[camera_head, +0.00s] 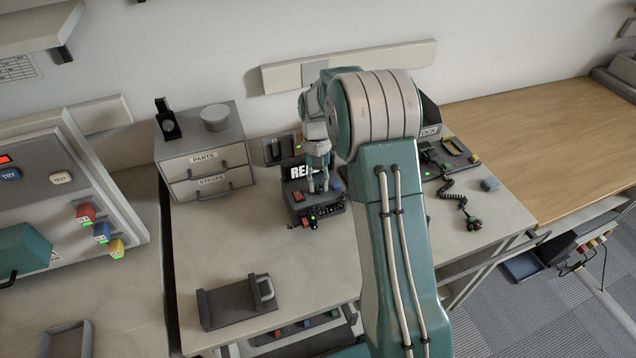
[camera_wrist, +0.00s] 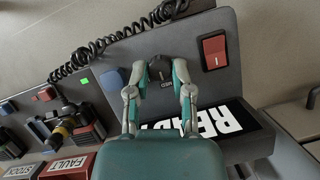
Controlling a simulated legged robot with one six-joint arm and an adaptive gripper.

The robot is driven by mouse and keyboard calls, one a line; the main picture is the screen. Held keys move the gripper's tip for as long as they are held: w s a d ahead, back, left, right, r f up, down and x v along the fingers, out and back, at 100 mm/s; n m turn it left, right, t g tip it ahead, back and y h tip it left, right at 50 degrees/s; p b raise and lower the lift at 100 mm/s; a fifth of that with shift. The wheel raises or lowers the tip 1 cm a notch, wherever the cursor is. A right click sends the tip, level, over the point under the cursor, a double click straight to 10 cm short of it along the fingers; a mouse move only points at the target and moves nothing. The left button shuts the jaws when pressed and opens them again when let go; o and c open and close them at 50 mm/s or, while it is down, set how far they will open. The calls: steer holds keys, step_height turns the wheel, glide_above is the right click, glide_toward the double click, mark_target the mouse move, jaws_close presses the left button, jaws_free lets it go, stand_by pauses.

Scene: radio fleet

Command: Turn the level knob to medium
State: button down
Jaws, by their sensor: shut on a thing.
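The level knob (camera_wrist: 160,66) is a small dark knob on a dark grey panel in the wrist view. My gripper (camera_wrist: 158,74) has its two teal-and-grey fingers on either side of it, shut on it. In the head view my gripper (camera_head: 319,186) points down at the dark radio unit (camera_head: 330,209) in the middle of the bench. The knob is not visible there.
A red rocker switch (camera_wrist: 216,52) sits right of the knob and a blue button (camera_wrist: 112,80) left of it. A white-lettered sign (camera_wrist: 236,118) stands near the fingers. A coiled cord (camera_wrist: 107,40) runs above. A drawer box (camera_head: 205,160) stands left of the radio; a grey cradle (camera_head: 237,302) lies in front.

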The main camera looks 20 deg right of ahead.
steer(key=shift+s+f, duration=0.1)
steer(key=shift+f, duration=0.05)
steer(key=c, duration=0.5)
jaws_free()
steer(key=shift+a, duration=0.1)
steer(key=v, duration=1.2)
steer(key=shift+w, duration=0.2)
